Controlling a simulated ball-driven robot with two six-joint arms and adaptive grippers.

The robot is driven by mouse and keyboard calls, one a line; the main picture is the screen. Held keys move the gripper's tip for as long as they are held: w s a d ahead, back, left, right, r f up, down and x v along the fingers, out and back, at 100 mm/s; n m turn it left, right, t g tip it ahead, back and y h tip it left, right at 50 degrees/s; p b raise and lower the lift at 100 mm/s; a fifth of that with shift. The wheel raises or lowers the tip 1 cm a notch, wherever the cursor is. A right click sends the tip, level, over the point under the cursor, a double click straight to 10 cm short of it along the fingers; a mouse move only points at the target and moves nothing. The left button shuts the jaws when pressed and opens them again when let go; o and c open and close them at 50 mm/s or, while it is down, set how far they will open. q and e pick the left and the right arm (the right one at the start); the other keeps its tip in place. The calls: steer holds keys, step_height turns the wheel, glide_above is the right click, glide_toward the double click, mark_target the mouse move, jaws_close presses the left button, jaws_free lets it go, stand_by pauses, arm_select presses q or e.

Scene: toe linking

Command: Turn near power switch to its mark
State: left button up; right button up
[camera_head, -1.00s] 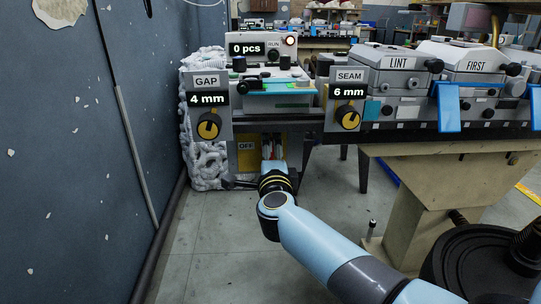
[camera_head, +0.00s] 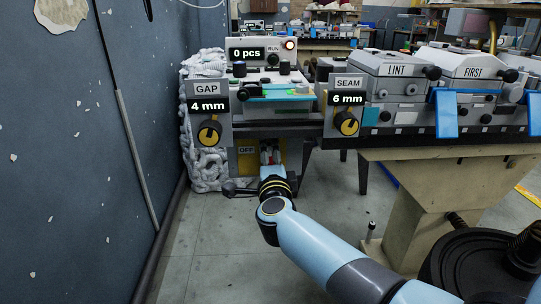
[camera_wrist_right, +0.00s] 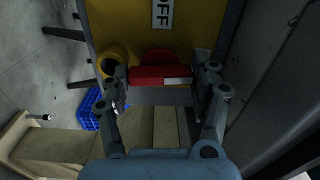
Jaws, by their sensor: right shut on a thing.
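The near power switch has a yellow panel (camera_head: 247,164) low on the near machine, with an OFF label (camera_head: 246,150). In the right wrist view its red handle (camera_wrist_right: 146,76) lies straight across the picture, with a white stripe near its right end. The OFF label (camera_wrist_right: 162,12) shows sideways above it. My right gripper (camera_wrist_right: 162,78) is shut on the red handle, one finger at each end. In the head view my right gripper (camera_head: 268,158) hides most of the handle. A mark for the switch cannot be made out. My left gripper is not in view.
A GAP dial (camera_head: 209,133) at 4 mm and a SEAM dial (camera_head: 346,123) at 6 mm sit above the switch. A blue-grey wall (camera_head: 70,170) stands at the left. White bundled material (camera_head: 208,180) lies beside the machine. The floor (camera_head: 215,265) in front is clear.

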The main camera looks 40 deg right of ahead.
steer(key=n+p, duration=0.3)
steer(key=shift+r, duration=0.2)
steer(key=n+p, duration=0.3)
steer(key=n, duration=0.1)
steer(key=shift+n+p, duration=0.3)
steer(key=shift+n, duration=0.1)
steer(key=n+p, duration=0.2)
steer(key=n, duration=0.2)
steer(key=shift+f, duration=0.15)
arm_select(q)
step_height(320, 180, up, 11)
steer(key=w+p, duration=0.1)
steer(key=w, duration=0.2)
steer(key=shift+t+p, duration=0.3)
steer(key=shift+p, duration=0.1)
arm_select(e)
steer(key=shift+f+n, duration=0.1)
steer(key=shift+n, duration=2.4)
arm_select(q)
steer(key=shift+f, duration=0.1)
arm_select(e)
steer(key=o, duration=1.2)
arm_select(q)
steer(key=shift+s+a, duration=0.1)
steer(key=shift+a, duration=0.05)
arm_select(e)
steer(key=shift+s, duration=0.1)
steer(key=v, duration=1.2)
steer(key=shift+a+f, duration=0.1)
